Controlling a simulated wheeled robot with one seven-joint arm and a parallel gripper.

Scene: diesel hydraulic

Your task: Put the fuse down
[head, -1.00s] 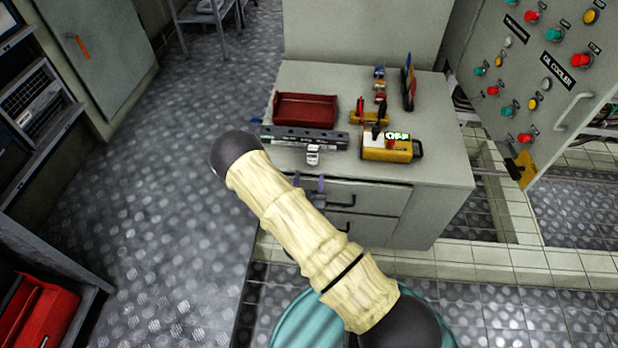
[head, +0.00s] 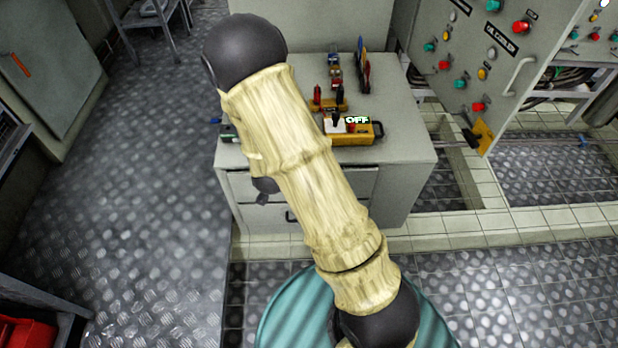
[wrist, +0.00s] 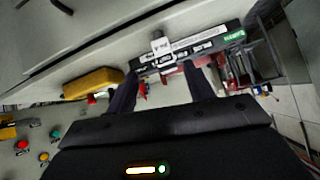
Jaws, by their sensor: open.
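In the wrist view a small white fuse (wrist: 161,44) with a dark label sits at the black labelled holder strip (wrist: 205,44) on the cabinet top. I cannot tell whether it is seated in it or only resting there. My gripper (wrist: 160,88) is open, its two dark fingers apart with nothing visible between them. The fuse is beyond the fingertips, apart from them. In the head view my arm hides the fuse and most of the strip; only the strip's left end (head: 228,133) shows.
The grey cabinet (head: 400,150) carries a yellow tester (head: 362,132) reading OFF, red and black plugs, and small parts behind. A control panel (head: 480,60) with coloured buttons stands at right. A teal drum-like surface (head: 285,320) is below my arm. Open floor lies left.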

